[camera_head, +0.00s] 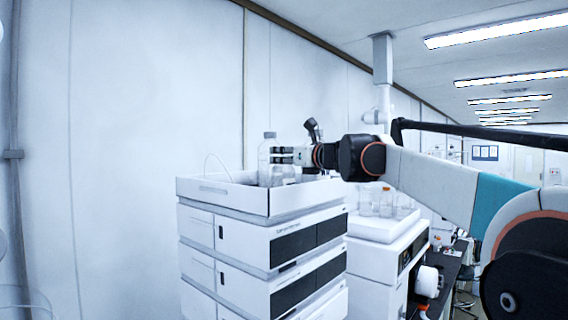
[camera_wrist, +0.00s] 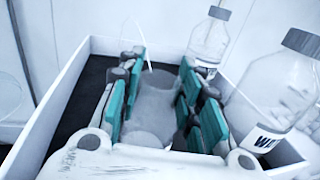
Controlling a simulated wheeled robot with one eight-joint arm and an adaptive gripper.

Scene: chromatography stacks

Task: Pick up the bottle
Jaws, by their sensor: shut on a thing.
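My gripper (camera_head: 281,155) is over the white tray (camera_head: 262,203) on top of the stack, reaching in from the right. In the wrist view my gripper (camera_wrist: 163,85) has its green pads closed on the two sides of a pale, see-through bottle (camera_wrist: 154,102). The bottle's outline is faint, and its lower part is hidden by my gripper's body. In the head view a clear bottle (camera_head: 264,155) with a grey cap stands upright at the fingertips. I cannot tell whether it is the held one.
Two clear capped bottles stand right of my gripper in the wrist view, a near one (camera_wrist: 268,88) with a label and a farther one (camera_wrist: 209,42). The tray's raised walls surround the area. A second instrument (camera_head: 385,228) bearing several bottles stands to the right.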

